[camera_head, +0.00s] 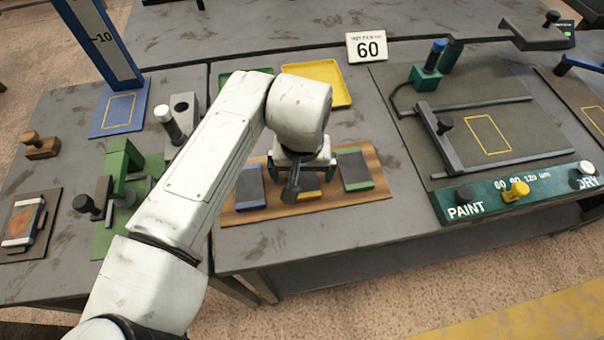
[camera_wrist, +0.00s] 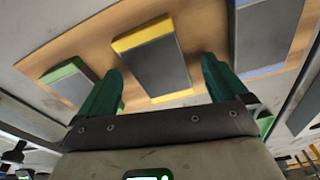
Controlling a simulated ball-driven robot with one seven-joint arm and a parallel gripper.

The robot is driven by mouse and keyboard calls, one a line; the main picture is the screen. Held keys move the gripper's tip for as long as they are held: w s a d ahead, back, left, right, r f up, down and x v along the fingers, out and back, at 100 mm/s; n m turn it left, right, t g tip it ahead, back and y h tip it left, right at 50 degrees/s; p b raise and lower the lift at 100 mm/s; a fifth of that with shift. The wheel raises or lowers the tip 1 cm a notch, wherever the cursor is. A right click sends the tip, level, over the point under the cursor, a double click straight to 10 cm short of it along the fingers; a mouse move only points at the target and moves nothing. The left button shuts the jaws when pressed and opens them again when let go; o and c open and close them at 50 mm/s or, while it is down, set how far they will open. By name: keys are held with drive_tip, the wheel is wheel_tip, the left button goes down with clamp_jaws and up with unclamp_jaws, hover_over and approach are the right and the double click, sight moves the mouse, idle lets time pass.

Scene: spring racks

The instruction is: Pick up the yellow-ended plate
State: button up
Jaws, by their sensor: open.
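The yellow-ended plate (camera_wrist: 155,62) is a grey slab with yellow ends. It lies flat on a wooden board (camera_wrist: 205,30), between a green-ended plate (camera_wrist: 67,82) and a blue-ended plate (camera_wrist: 264,35).
A paint station (camera_head: 480,130) is to the right. A green fixture (camera_head: 122,165) and a grey block (camera_head: 184,105) stand left. The bench front is clear.

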drive_tip(key=shift+f, duration=0.1)
clamp_jaws()
idle(0.9)
